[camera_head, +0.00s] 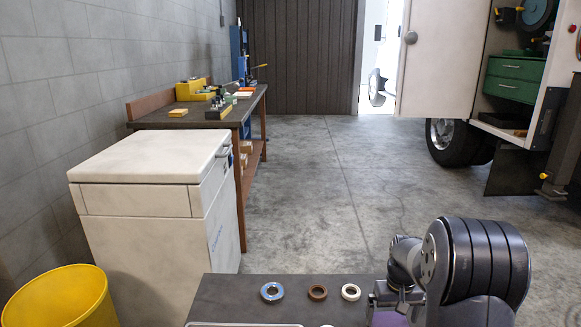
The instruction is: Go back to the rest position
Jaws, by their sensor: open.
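My arm enters at the bottom right. My gripper (385,298) shows only in part at its left side, over the right part of a dark worktop (225,290), and it is open. I see nothing held in it, though my own arm hides part of it. A purple thing (388,319) shows just under the gripper, mostly hidden.
A pale tray rim (245,324) is cut off at the bottom edge. A white cabinet (150,175) and a yellow bin (60,300) stand left. A workbench (185,118) lines the wall. An open truck (500,90) stands right. The concrete floor between is clear.

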